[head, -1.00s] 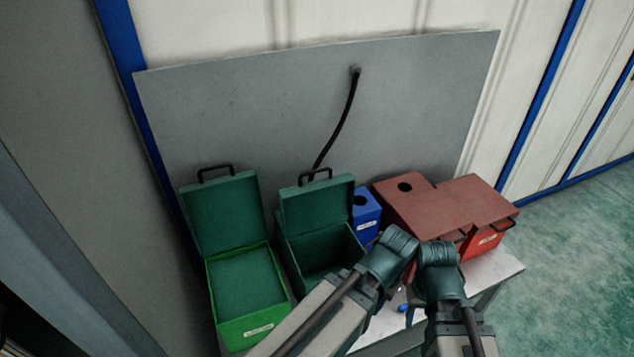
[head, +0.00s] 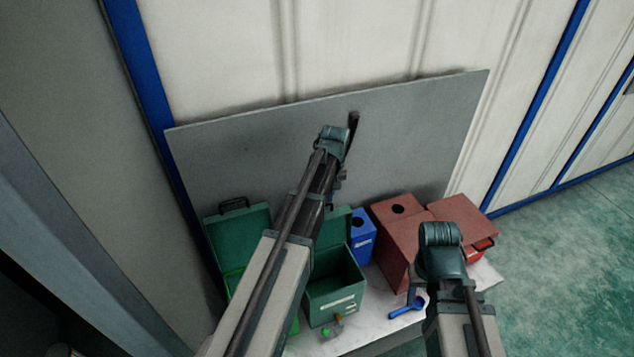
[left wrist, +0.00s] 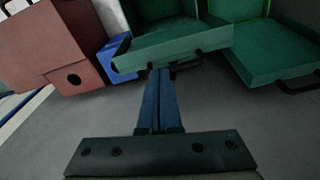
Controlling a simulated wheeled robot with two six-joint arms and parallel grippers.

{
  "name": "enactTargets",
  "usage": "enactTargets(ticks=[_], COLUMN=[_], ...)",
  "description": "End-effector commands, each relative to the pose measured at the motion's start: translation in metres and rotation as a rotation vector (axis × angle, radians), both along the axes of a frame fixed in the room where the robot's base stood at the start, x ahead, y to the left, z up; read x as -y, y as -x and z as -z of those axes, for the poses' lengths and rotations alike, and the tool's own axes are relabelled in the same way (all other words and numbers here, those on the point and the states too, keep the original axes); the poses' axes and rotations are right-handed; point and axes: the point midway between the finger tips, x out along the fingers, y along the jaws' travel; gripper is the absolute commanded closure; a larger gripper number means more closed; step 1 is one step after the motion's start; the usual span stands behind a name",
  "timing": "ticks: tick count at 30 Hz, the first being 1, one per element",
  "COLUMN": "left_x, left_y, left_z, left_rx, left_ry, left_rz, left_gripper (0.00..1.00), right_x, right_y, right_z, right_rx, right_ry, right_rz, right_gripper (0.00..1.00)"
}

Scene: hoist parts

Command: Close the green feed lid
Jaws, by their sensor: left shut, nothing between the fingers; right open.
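Two green boxes stand side by side, both with raised lids; their labels are too small to read. The darker green box (head: 335,300) has its lid (head: 336,228) partly hidden behind my left arm. The brighter green box (head: 236,283) at the left has its lid (head: 238,228) leaning back. In the left wrist view, the nearer lid (left wrist: 175,45) with its black handle is just beyond my left gripper (left wrist: 160,72), and the other lid (left wrist: 275,52) is at right. The left gripper is shut and empty, close to the nearer lid's handle edge; contact is unclear. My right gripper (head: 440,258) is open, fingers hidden.
A blue box (head: 362,238) and red-brown boxes (head: 395,230) stand to the right on the white table (head: 378,318). A blue tool (head: 408,306) and small coloured parts (head: 326,331) lie at the front. A grey board (head: 240,150) stands behind.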

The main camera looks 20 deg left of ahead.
Motion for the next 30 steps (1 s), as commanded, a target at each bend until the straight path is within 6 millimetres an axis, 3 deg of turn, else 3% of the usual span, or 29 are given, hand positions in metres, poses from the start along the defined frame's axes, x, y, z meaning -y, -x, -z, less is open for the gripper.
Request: enactTargets(ticks=[1,3,10,20,30], left_x=[-0.017,-0.033,-0.063,-0.065,-0.067], left_y=[-0.012,-0.020,-0.031,-0.031,-0.033], left_z=[-0.021,-0.031,-0.046,-0.041,-0.008], left_rx=[0.007,0.015,0.030,0.030,0.030], left_ry=[0.002,0.005,0.009,0.009,0.009], left_rz=[-0.045,-0.094,-0.180,-0.187,-0.186], left_gripper=[1.00,1.00,1.00,1.00,1.00], right_x=[0.000,0.000,0.000,0.000,0.000], right_y=[0.000,0.000,0.000,0.000,0.000], right_z=[-0.021,-0.031,-0.045,-0.040,-0.008], right_rx=[0.000,0.000,0.000,0.000,0.001], right_ry=[0.000,0.000,-0.001,-0.001,0.000], right_rz=[0.001,0.001,0.002,0.002,0.004], right_gripper=[0.49,0.49,0.49,0.49,0.49])
